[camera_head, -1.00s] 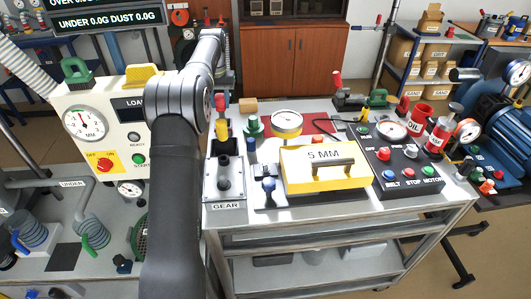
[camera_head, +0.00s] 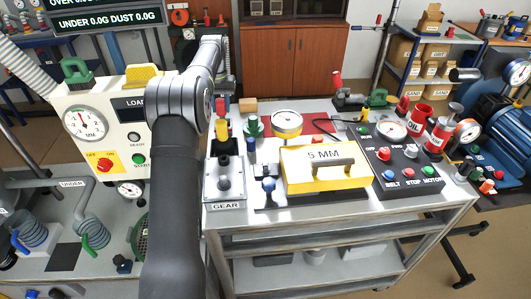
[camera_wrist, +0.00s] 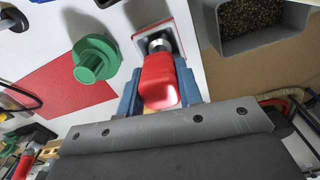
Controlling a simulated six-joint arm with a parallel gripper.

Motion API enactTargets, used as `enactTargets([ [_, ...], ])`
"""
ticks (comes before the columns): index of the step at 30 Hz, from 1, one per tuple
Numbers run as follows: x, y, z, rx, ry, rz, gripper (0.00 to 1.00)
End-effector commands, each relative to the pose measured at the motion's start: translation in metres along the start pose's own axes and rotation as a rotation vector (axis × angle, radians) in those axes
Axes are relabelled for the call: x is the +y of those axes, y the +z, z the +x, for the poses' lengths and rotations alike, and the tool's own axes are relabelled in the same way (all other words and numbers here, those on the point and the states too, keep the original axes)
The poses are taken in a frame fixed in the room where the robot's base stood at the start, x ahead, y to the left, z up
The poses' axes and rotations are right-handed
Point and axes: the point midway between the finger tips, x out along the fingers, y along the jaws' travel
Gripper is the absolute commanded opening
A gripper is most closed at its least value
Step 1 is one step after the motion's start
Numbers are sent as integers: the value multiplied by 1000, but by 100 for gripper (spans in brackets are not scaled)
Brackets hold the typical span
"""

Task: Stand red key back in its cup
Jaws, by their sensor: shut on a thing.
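The red key (camera_wrist: 160,82) is in the middle of the wrist view, between the two blue fingers of my gripper (camera_wrist: 159,73), which is shut on it. Its metal shank (camera_wrist: 160,44) points toward a dark square cup with a red rim (camera_wrist: 182,47). The key covers part of the cup, and I cannot tell how far the shank is inside it. In the head view my arm hides most of the gripper; a red piece (camera_head: 221,105) shows at the arm's right edge, probably the key.
A green knob (camera_wrist: 93,60) stands close beside the cup, with a red mat (camera_wrist: 65,92) beyond it. A grey tray of grains (camera_wrist: 222,45) lies on the other side. The yellow 5 MM block (camera_head: 300,178) and black button box (camera_head: 405,170) fill the bench's right.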

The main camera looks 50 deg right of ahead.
Motion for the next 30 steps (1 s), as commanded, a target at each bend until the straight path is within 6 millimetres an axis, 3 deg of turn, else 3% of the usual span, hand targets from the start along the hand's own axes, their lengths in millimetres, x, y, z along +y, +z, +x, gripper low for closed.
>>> enactTargets([
  [11, 0, 0, 7, 1, 0, 0, 0],
  [12, 0, 0, 8, 2, 0, 0, 34],
  [16, 0, 0, 7, 1, 0, 0, 58],
  [25, 0, 0, 7, 0, 0, 0, 58],
  [30, 0, -1, -12, 3, 0, 0, 58],
])
